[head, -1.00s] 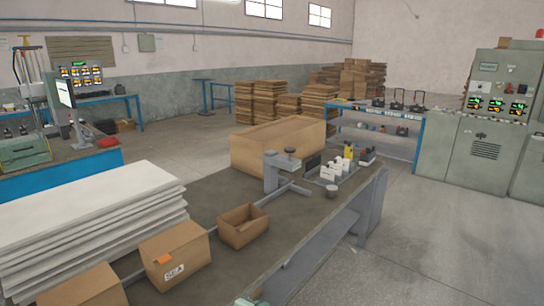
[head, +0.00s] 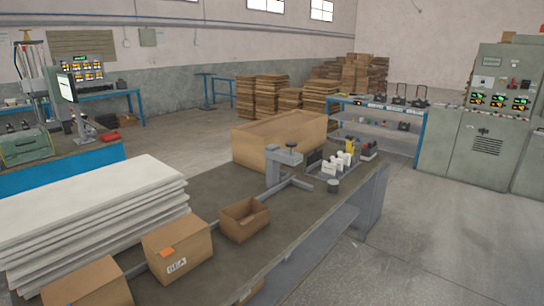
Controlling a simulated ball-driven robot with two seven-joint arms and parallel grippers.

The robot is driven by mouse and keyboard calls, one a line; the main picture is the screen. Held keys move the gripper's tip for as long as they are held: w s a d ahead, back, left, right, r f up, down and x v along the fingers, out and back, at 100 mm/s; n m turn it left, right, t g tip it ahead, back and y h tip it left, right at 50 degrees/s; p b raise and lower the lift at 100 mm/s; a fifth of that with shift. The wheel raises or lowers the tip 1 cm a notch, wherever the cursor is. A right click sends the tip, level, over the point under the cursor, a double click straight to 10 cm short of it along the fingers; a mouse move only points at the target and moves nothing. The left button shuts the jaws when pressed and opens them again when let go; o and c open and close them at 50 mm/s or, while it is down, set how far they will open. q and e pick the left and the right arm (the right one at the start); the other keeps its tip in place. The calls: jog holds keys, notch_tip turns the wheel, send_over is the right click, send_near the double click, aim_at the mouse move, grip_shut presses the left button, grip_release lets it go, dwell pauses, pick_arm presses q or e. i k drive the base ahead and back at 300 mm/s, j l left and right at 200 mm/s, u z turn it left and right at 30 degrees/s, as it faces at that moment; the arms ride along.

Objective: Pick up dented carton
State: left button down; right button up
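A closed brown carton (head: 176,245) with an orange label and dark print stands on the workbench (head: 225,265) in the head view. Another closed carton (head: 88,284) is cut off at the bottom left edge. A small open-topped carton (head: 243,221) stands to the right of the labelled one. A large brown carton (head: 280,140) stands at the bench's far end. I cannot clearly make out a dent on any of them. Neither of my grippers is in view.
A stack of white sheets (head: 95,215) lies left of the cartons. A grey stand (head: 275,165) and a holder with small bottles (head: 335,165) are farther along the bench. Part of a brown box (head: 250,291) shows below the bench edge. The floor at right is clear.

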aim_at(247, 218)
jog(key=i+l+u, duration=0.35)
jog(key=i+l, duration=0.45)
jog(key=i, duration=0.15)
